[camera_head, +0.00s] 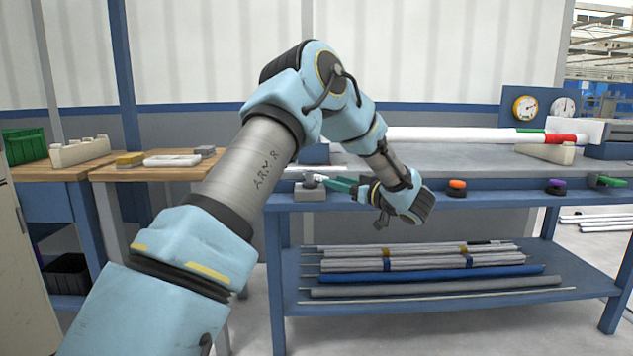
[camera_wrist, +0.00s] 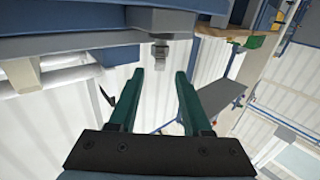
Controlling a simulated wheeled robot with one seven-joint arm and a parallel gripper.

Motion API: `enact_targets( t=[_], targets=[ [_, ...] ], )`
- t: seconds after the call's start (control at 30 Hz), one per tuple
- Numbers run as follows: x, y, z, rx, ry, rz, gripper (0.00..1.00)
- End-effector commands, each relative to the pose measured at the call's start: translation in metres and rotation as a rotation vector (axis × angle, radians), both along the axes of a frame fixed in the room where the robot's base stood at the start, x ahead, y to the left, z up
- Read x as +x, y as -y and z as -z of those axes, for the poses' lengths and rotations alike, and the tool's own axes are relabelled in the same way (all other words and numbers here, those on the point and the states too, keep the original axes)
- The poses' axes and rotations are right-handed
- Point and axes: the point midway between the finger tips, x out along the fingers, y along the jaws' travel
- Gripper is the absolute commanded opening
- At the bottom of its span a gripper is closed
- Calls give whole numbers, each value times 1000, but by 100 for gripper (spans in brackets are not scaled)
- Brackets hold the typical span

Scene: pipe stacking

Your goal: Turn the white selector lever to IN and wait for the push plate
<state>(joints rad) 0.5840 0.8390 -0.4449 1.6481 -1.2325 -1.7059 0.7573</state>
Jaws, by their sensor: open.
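A grey selector block (camera_head: 310,192) sits on the front edge of the bench at its left end, with a small pale lever at its top. In the wrist view the block (camera_wrist: 160,20) is at the top, with a short grey stub (camera_wrist: 160,53) sticking out toward the fingers. My gripper (camera_head: 328,182) has green fingers and reaches in from the right, close to the block. In the wrist view my gripper (camera_wrist: 159,75) is open, with the stub just beyond and between the fingertips. The lever's setting and any IN mark cannot be read.
A white pipe (camera_head: 460,134) with green and red bands lies along the bench. A white plate (camera_head: 575,129) stands near its right end. An orange knob (camera_head: 457,184), a purple knob (camera_head: 556,185) and a green lever (camera_head: 606,181) line the front rail. Pipes fill the lower shelf (camera_head: 450,305).

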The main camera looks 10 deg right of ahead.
Motion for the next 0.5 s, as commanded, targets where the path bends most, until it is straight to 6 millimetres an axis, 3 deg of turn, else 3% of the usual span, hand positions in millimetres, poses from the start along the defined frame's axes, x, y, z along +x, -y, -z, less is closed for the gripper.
enact_targets(
  t=[0.3, 0.5],
  targets=[
    [52, -31, 0, -2, 1, -2, 49],
    [72, -41, 0, -2, 1, 1, 49]
  ],
)
